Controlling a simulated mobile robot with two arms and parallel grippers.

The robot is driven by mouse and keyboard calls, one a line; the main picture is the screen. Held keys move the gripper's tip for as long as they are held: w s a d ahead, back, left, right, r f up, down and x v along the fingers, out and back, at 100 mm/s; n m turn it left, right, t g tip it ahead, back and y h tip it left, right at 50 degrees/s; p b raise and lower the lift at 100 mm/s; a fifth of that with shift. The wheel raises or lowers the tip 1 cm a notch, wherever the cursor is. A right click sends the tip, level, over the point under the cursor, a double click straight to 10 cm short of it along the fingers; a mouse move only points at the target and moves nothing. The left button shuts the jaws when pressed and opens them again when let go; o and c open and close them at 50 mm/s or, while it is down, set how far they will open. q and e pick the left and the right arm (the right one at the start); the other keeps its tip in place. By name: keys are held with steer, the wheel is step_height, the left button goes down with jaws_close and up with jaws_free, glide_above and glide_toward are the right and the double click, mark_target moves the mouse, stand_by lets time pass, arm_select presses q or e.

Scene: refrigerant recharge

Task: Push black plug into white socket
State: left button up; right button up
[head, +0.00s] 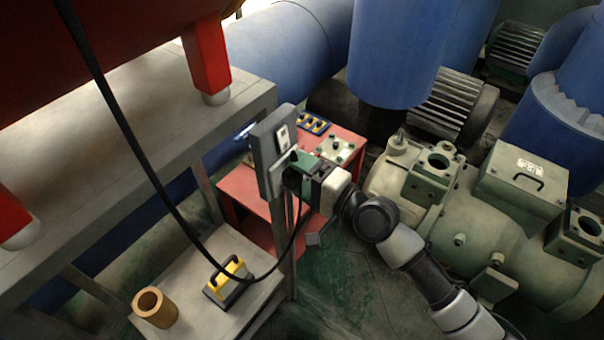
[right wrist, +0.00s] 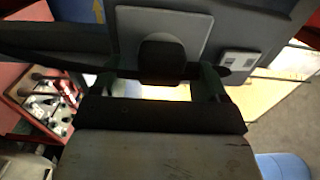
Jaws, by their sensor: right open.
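The black plug (right wrist: 162,60) shows in the right wrist view, in front of a square white socket plate (right wrist: 190,25) on a grey panel (head: 263,150). I cannot tell whether it is seated in the socket or just in front of it. My right gripper (head: 297,164) is at the panel's face, and its open fingers (right wrist: 160,85) stand on either side of the plug, with gaps visible. In the head view the gripper largely hides the plug and socket. A black cable (head: 150,172) hangs in a loop from the upper left to the gripper area. My left gripper is not seen.
A small white switch box (head: 283,137) sits higher on the panel. A red table (head: 250,192) stands behind. A low grey shelf (head: 190,312) holds a yellow-black device (head: 228,282) and a brown cylinder (head: 155,308). Green machinery (head: 485,225) fills the right side.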

steer(key=b+v, duration=0.2)
steer(key=v, duration=0.8)
steer(key=shift+s+d, duration=0.25)
steer(key=shift+d, duration=0.05)
